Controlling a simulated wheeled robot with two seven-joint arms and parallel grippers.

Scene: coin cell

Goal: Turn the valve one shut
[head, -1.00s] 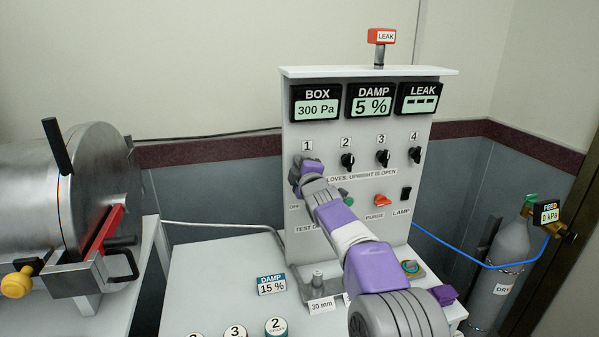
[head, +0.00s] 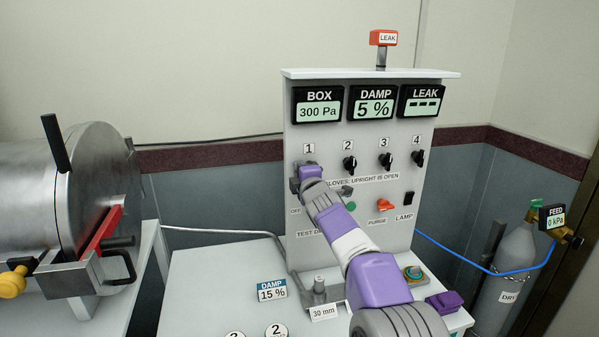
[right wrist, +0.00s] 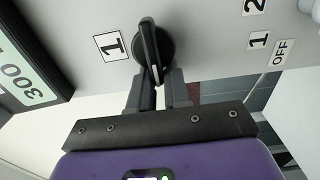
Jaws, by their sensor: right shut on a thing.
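Valve one is a black knob (right wrist: 152,48) below the label 1 on the grey panel (head: 300,240). In the right wrist view the panel appears turned sideways, with the label to the left of the knob. The knob's bar runs roughly across the panel, not upright. My right gripper (right wrist: 160,88) is shut on the knob's bar, one finger on each side. In the head view the right gripper (head: 308,178) covers most of this knob. My left gripper is not in view.
Knobs two (head: 349,163), three (head: 385,160) and four (head: 417,158) stand to the right. The box display (head: 317,108) reads 300 Pa, the damp display (head: 374,104) 5 %. A steel chamber (head: 90,190) stands left. The bench (head: 205,285) has clear room left of the panel.

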